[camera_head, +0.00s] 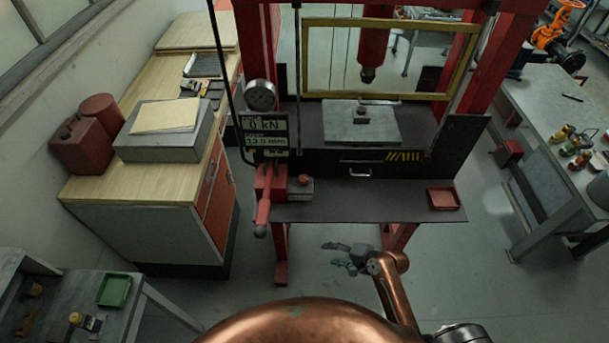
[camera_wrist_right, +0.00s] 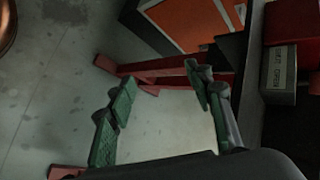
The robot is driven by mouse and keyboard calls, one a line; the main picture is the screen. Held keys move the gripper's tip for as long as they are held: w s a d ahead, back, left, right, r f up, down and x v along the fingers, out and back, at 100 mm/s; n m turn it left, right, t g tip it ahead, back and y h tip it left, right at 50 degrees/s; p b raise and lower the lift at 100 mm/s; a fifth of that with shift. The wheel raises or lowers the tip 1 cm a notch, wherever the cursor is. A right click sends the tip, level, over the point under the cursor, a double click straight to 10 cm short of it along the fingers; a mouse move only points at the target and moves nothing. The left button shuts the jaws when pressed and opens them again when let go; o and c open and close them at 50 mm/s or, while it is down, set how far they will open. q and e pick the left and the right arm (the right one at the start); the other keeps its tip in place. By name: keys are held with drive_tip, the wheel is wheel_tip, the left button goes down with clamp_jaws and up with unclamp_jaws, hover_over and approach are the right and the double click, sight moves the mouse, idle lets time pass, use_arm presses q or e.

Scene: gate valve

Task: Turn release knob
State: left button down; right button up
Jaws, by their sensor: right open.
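A round red knob (camera_head: 304,180) sits on a small grey box (camera_head: 299,190) at the left of the press's front shelf. I take it for the release knob. My left gripper is not in view.
A red pump lever (camera_head: 264,205) stands just left of the box. A gauge (camera_head: 260,95) and force display (camera_head: 265,133) are above it. A red tray (camera_head: 443,198) lies at the shelf's right end. The shelf's middle (camera_head: 370,200) is clear.

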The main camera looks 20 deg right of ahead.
drive_tip(key=w+a+r+m+y, duration=0.1)
drive_tip(key=w+a+r+m, duration=0.1)
drive_tip(key=w+r, duration=0.15)
drive_tip(key=m+t+y, duration=0.3)
drive_tip(key=m+t, duration=0.4)
drive_tip(key=m, duration=0.8)
approach(308, 182)
drive_tip(key=x, duration=0.4)
drive_tip(key=shift+w+a+f, duration=0.1)
drive_tip(key=shift+w+f, duration=0.05)
drive_tip(key=shift+w, duration=0.05)
drive_tip(key=shift+w+a+m, duration=0.15)
drive_tip(key=shift+w+m, duration=0.2)
drive_tip(key=shift+m, duration=0.05)
drive_tip(key=shift+p+x, duration=0.7)
drive_tip(key=shift+x, duration=2.75)
